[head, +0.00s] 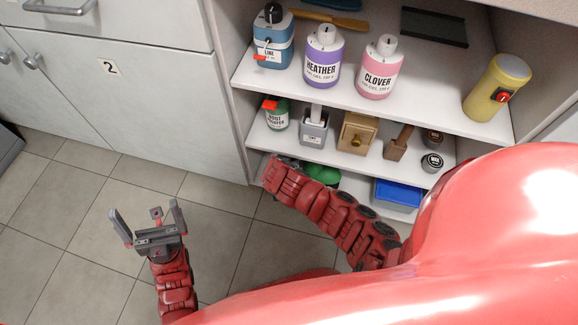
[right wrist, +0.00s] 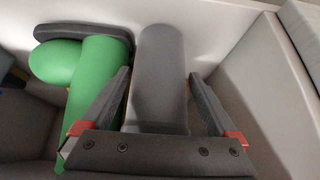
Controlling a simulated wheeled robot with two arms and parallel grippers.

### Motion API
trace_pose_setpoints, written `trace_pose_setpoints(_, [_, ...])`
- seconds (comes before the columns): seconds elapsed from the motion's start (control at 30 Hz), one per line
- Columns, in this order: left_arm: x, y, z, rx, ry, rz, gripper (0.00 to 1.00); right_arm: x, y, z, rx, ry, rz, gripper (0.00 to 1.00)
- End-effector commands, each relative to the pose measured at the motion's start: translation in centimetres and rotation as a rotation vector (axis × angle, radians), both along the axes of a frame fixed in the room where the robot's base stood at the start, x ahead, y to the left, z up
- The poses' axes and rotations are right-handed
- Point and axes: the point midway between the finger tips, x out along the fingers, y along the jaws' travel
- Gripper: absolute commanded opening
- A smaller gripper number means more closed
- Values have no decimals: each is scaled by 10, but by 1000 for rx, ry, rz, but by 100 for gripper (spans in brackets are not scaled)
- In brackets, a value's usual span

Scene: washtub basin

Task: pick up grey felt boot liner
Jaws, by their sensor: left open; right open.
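The grey felt boot liner (right wrist: 160,62) shows in the right wrist view as an upright grey rounded shape. My right gripper (right wrist: 160,80) is open, with one finger on each side of the liner in the picture. I cannot tell whether the fingers touch it. In the head view my right arm reaches to the lowest part of the shelf unit, where its jaws and the liner are hidden. My left gripper (head: 147,224) is open and empty over the floor.
Green boots (right wrist: 98,78) stand close left of the liner; green also shows under the shelf (head: 322,176). A pale wall (right wrist: 258,75) is on the right. Bottles stand above, including purple (head: 323,57) and pink (head: 377,70). A blue bin (head: 398,193) sits low right.

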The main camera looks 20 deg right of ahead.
Motion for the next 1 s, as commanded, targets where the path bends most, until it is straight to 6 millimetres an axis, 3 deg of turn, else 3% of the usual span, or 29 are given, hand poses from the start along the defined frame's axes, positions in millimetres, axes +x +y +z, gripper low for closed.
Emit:
trace_pose_setpoints(0.23, [0, -1, -1, 4, 1, -2, 100, 1, -3, -4, -3, 2, -2, 100])
trace_pose_setpoints(0.67, [1, -1, -1, 3, 1, -1, 100, 1, -2, -3, -1, 1, -1, 23])
trace_pose_setpoints(1.0, [0, 0, 4, -2, 1, 1, 100, 1, -2, 3, -1, -1, -1, 22])
